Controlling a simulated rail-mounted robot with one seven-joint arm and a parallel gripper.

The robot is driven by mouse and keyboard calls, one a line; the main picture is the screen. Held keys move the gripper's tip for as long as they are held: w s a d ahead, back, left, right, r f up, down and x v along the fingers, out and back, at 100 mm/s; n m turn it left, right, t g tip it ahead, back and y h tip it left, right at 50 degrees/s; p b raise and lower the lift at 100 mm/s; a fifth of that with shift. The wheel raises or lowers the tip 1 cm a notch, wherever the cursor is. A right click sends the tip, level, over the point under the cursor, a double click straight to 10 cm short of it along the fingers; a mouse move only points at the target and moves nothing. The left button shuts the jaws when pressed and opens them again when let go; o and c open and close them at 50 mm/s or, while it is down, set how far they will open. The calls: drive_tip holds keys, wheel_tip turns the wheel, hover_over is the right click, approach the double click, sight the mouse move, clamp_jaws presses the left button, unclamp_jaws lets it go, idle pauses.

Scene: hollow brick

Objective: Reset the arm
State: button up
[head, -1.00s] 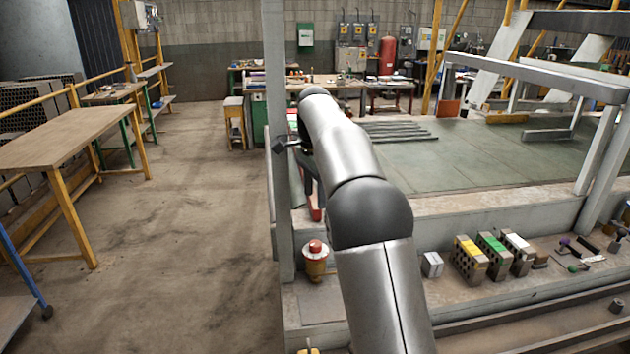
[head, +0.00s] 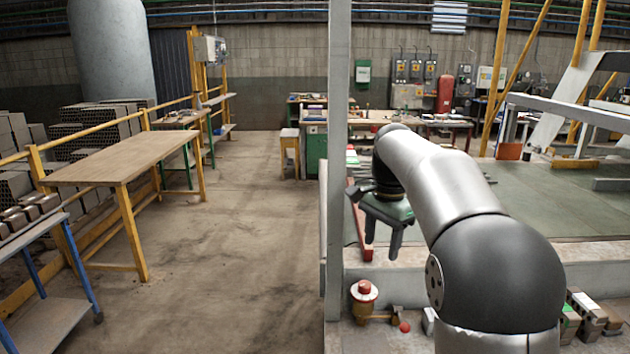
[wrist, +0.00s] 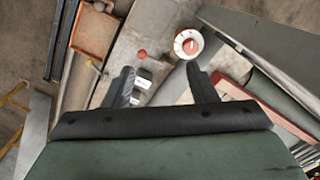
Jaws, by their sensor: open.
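My gripper (head: 382,238) hangs from the end of my arm just right of the grey post in the head view, its fingers pointing down. In the wrist view my gripper (wrist: 158,78) has its two dark fingers spread apart with nothing held between them. Below and beyond the fingers a red-topped round device (wrist: 188,43) sits on the ledge. The same red-topped device (head: 364,292) stands below my gripper in the head view. A small red ball (wrist: 142,54) lies beside it.
A grey vertical post (head: 338,150) stands close left of my gripper. A wooden table (head: 120,160) and a blue-framed cart (head: 40,240) stand at the left. Hollow bricks (head: 585,310) lie on the ledge at the lower right. The floor between is clear.

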drive_tip(key=s+f+n, duration=0.3)
drive_tip(key=s+f, duration=0.2)
drive_tip(key=s, duration=0.5)
drive_tip(key=s+f+n, duration=0.4)
drive_tip(key=s+f, duration=0.1)
drive_tip(key=s, duration=0.6)
drive_tip(key=s+a+f+n, duration=0.1)
drive_tip(key=s+f+n, duration=0.3)
drive_tip(key=s, duration=0.6)
drive_tip(key=shift+s+f+t, duration=0.15)
drive_tip(key=shift+f+t, duration=0.15)
drive_tip(key=shift+f, duration=0.35)
